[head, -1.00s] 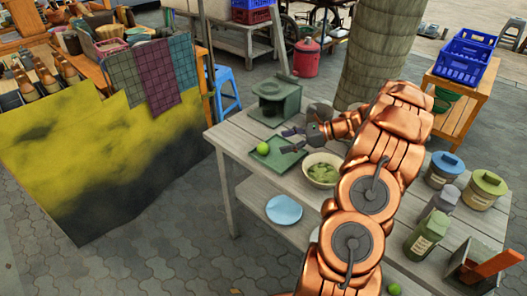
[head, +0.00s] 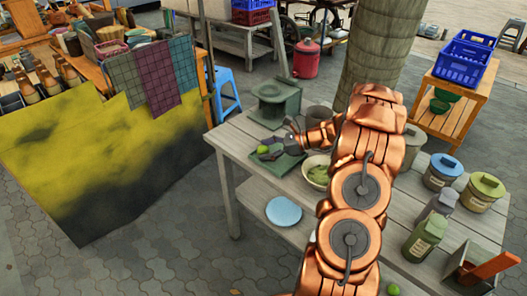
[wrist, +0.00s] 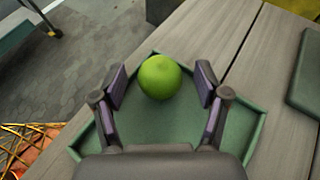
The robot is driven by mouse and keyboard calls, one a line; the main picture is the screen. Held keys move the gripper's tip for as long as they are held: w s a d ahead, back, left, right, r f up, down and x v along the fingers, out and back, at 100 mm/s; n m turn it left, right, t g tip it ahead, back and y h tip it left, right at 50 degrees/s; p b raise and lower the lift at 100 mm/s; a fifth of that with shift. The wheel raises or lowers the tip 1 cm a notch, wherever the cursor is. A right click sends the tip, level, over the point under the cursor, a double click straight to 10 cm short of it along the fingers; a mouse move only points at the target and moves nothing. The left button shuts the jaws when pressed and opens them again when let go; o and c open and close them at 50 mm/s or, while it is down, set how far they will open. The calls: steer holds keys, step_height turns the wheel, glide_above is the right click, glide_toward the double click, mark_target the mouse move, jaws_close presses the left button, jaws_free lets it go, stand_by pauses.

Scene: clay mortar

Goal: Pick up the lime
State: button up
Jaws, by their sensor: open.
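The lime (head: 262,149) is a round green fruit on a green square tray (head: 287,163) on the wooden table. In the wrist view the lime (wrist: 159,77) sits between the fingertips of my gripper (wrist: 158,82), with a visible gap on each side. The tray's rim (wrist: 257,130) shows around the fingers. In the head view my gripper (head: 270,148) is low over the tray, at the lime. It is open and holds nothing. My fingers cover part of the tray.
A green clay stove (head: 275,98) stands behind the tray. A bowl of green leaves (head: 318,171) is to the right, close to my arm. A blue plate (head: 284,212) is in front, lower down. Several lidded jars, one of them blue-lidded (head: 443,170), stand at the right.

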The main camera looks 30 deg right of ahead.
steer(key=shift+c, duration=0.2)
steer(key=c, duration=1.2)
